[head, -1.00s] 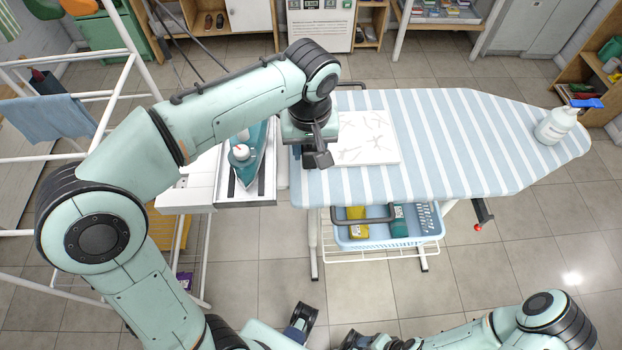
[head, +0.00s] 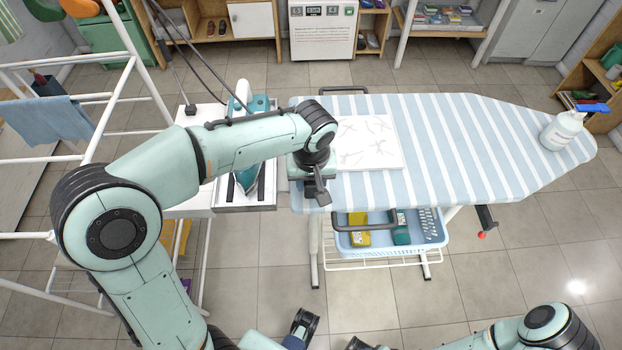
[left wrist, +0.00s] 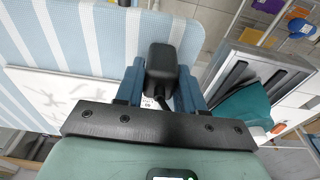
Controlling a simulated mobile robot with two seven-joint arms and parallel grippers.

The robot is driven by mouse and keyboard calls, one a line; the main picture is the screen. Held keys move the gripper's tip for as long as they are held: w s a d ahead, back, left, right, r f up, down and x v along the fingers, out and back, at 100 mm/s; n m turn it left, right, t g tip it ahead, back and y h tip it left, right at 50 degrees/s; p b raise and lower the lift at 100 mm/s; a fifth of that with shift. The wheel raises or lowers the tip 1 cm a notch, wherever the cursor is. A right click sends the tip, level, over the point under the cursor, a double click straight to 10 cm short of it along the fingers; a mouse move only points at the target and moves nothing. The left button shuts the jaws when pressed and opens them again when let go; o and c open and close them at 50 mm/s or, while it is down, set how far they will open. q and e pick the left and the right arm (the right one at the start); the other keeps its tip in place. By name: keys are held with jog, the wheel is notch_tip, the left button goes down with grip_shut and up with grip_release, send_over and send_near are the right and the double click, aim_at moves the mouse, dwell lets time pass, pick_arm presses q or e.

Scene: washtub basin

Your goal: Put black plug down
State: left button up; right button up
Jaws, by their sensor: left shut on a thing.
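My left gripper (left wrist: 160,88) is shut on the black plug (left wrist: 161,62), which sits between its blue fingers in the left wrist view. A short dark cord shows under the plug. The wrist view shows board cloth and a strip of floor beyond the plug; whether the plug touches the board is unclear. My right arm (head: 500,338) lies along the bottom edge, its fingers not clearly visible.
A teal iron (head: 247,180) rests on the metal tray (head: 245,207) left of the hand. A white patterned sheet (head: 385,155) lies on the board just right of it. A spray bottle (head: 562,130) stands at the far right. The board's middle is clear.

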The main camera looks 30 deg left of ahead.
aim_at(311, 185)
pick_arm(q)
jog(key=shift+f, duration=0.15)
jog(key=o, duration=1.1)
jog(key=shift+c, duration=0.2)
jog(key=shift+r, duration=0.3)
notch_tip(311, 185, up, 12)
jog(key=s+p, duration=0.1)
jog(key=p, duration=0.1)
jog(key=shift+s+d+f, duration=0.15)
jog(key=shift+d, duration=0.25)
